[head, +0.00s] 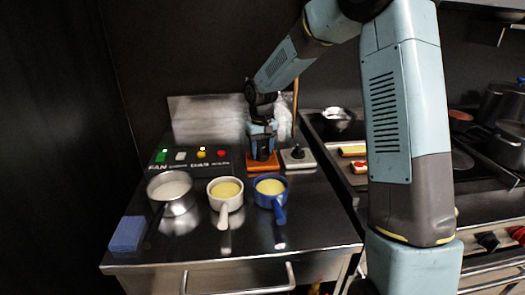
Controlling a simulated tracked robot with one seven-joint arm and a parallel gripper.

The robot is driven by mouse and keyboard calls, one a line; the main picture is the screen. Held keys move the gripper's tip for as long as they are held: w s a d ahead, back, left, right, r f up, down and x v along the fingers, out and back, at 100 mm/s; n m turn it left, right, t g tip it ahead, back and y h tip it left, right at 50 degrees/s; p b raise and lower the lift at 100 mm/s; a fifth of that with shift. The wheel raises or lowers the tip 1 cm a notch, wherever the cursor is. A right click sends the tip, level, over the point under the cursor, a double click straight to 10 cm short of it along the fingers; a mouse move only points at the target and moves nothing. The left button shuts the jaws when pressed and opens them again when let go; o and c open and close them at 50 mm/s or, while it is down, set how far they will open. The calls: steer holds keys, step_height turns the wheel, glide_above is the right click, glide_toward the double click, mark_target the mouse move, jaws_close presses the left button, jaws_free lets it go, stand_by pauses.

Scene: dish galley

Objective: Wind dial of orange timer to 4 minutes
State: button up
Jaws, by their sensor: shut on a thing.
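The orange timer (264,166) sits on the steel counter behind the blue pan. Its orange base shows below my gripper. My gripper (262,153) points straight down over the timer from above and is shut on its dial. The dial and any minute marks are hidden by the fingers, so I cannot read the setting.
A second, pale timer-like block with a black knob (297,155) stands close on the right. In front are a steel pot (172,204), a white pan (225,202) and a blue pan (271,197). A button panel (190,158) lies left; a blue sponge (127,233) is at the front left.

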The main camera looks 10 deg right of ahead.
steer(key=o, duration=1)
step_height(320, 180, up, 14)
steer(key=shift+f, duration=0.15)
stand_by(0.3)
